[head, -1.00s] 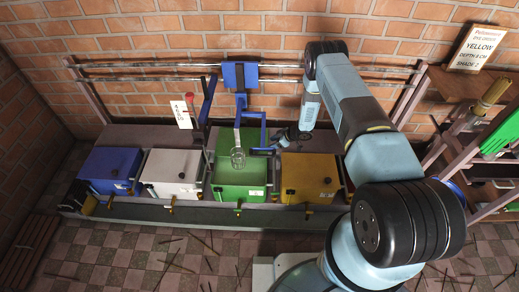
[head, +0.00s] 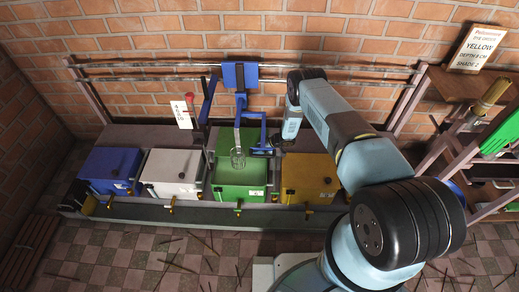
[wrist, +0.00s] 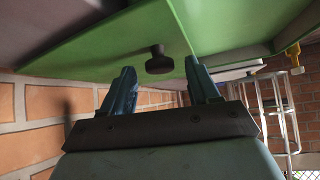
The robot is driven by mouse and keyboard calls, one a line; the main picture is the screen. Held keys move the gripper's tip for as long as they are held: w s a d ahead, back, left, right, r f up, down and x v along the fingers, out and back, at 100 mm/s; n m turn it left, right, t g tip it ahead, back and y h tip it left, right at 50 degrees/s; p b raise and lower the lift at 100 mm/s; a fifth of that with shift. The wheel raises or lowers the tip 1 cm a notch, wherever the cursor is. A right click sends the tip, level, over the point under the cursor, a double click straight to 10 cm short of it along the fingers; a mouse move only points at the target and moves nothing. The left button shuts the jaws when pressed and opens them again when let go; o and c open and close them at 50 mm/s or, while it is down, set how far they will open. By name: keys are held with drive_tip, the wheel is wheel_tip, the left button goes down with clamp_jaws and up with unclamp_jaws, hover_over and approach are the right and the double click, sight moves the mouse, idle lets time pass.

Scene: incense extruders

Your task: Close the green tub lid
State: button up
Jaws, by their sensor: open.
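The green tub (head: 239,193) stands in the row on the bench, between the white and the yellow tubs. Its green lid (head: 228,140) is raised at the back, so the tub is open. In the wrist view, the green lid (wrist: 100,55) spans the upper part, with a dark round knob (wrist: 159,62) on it. My gripper (wrist: 161,82) is open and empty, its two fingers on either side of the knob's line of sight; I cannot tell whether they touch it. In the head view, my gripper (head: 262,150) is small and partly hidden near the tub's right back corner.
The yellow tub (head: 309,177), white tub (head: 171,172) and blue tub (head: 110,169) are closed. Brick wall stands behind.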

clamp_jaws()
idle(0.4)
drive_tip(key=shift+d, duration=0.1)
